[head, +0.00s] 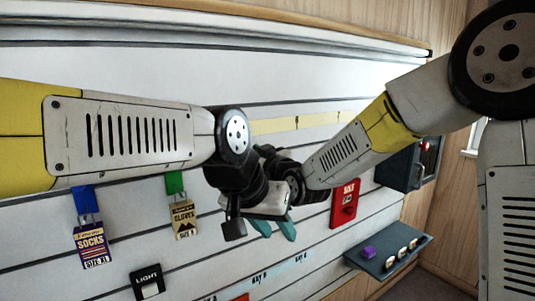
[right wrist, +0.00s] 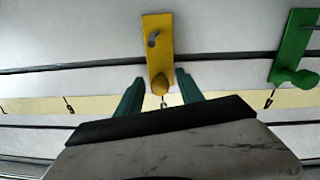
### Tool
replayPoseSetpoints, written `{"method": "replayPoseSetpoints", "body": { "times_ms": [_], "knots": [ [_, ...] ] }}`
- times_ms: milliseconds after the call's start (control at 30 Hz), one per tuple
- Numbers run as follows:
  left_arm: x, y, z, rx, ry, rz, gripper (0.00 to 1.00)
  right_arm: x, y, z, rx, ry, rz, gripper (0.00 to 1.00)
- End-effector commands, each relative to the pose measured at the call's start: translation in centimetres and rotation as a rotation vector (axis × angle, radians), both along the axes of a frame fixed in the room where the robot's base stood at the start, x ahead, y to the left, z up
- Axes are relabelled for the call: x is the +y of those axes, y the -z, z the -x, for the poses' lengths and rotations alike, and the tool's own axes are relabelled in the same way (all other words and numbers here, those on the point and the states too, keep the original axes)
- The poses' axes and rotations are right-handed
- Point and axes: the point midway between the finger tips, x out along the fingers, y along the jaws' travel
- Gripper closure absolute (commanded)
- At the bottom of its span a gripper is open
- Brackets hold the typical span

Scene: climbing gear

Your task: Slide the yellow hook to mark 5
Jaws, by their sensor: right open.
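The yellow hook (right wrist: 157,45) shows in the right wrist view, a flat plate with a curved grey prong and a round knob. It sits on the slatted board by a pale yellow strip (right wrist: 100,104) with small dark marks. My right gripper (right wrist: 159,77) is open, one teal finger on each side of the knob; I cannot tell if they touch it. In the head view, the hook and right gripper are hidden behind my arms; the strip shows (head: 310,121), its numbers unreadable. My left gripper (head: 278,236) is open and empty, fingers pointing down, before the board.
A green hook (right wrist: 293,47) is beside the yellow one; it holds a gloves tag (head: 184,220) in the head view. A blue hook (head: 85,199) holds a socks tag (head: 92,246). My arms cross closely.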

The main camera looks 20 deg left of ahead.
Motion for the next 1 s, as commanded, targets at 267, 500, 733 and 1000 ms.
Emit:
{"method": "replayPoseSetpoints", "body": {
  "times_ms": [267,500,733,1000],
  "knots": [
    [0.0,0.0,0.0,0.0,0.0,0.0,0.64,-3.2,-0.1,2.7,-0.003,0.001,0.001,0.55],
    [0.0,0.0,0.0,0.0,0.0,0.0,0.64,-5.4,0.0,4.7,-0.001,0.0,0.0,0.55],
    [0.0,0.0,0.0,0.0,0.0,0.0,0.64,-5.7,0.0,5.0,-0.001,0.0,-0.001,0.55],
    [0.0,0.0,0.0,0.0,0.0,0.0,0.64,-7.6,0.0,4.3,0.028,0.037,0.031,0.55]
  ]
}}
